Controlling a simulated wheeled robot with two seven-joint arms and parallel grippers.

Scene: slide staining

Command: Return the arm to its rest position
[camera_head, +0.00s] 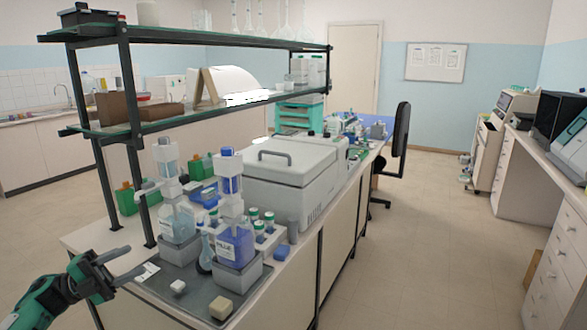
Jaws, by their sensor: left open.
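My left gripper (122,265) is at the lower left, just off the near left corner of the bench. Its two fingers are apart and nothing is between them. Its green and dark arm comes in from the lower left corner. My right gripper is not in view. To the right of the left gripper, a dark tray (190,290) lies on the bench. A bottle with blue liquid (235,245) and a clear bottle (178,220) stand in grey holders on it, both upright. A small white block (178,287) and a cream block (221,308) lie on the tray.
A shelf rack (225,110) rises over the bench (330,235), its post close behind the left gripper. A large white lidded machine (295,175) stands mid-bench. A black chair (401,130) is beyond it. The floor (430,260) to the right is clear.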

